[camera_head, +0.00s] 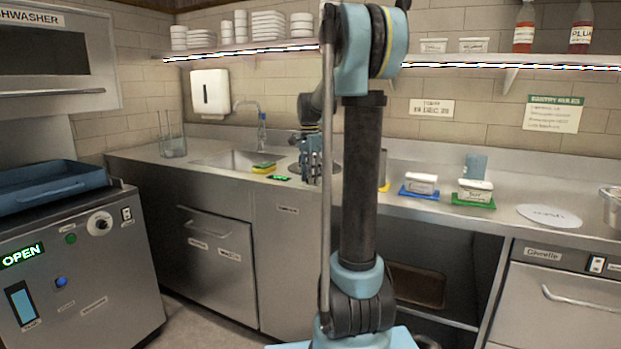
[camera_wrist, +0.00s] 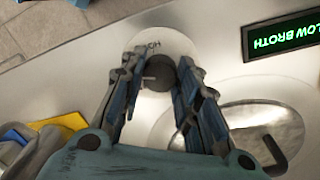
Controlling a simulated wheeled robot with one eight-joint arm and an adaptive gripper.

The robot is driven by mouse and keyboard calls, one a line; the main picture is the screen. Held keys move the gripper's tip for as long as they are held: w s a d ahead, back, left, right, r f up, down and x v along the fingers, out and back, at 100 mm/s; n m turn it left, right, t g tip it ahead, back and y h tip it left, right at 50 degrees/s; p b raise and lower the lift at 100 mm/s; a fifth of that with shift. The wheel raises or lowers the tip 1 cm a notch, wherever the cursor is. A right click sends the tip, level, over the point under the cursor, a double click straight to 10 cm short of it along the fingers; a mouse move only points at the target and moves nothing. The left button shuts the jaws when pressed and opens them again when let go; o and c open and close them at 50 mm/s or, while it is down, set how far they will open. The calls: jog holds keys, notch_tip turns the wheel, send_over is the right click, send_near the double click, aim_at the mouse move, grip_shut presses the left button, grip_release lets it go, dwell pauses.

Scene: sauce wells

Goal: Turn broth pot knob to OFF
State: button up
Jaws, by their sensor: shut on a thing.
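The dark round knob (camera_wrist: 158,74) sits on a pale round dial plate (camera_wrist: 168,43) with partly readable lettering. My gripper (camera_wrist: 160,64) is closed on it, one finger on each side, seen from above in the wrist view. The display (camera_wrist: 280,35) beside it reads "LOW BROTH" in green. The broth pot's round metal lid (camera_wrist: 245,133) with a dark notch lies to the right of the fingers. In the head view my gripper (camera_head: 312,172) points down at the counter beside the small green display (camera_head: 282,178). The knob is hidden there.
Blue (camera_head: 418,192) and green (camera_head: 474,202) trays with small tubs stand to the right. A white disc (camera_head: 548,216) lies farther right. A shelf (camera_head: 470,59) runs above.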

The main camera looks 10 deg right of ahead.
jog(key=n, duration=1.6)
jog(key=shift+s+t, duration=0.1)
jog(key=shift+t, duration=0.3)
jog(key=n, duration=0.6)
jog(key=o, duration=1.1)
jog(key=shift+r, duration=0.1)
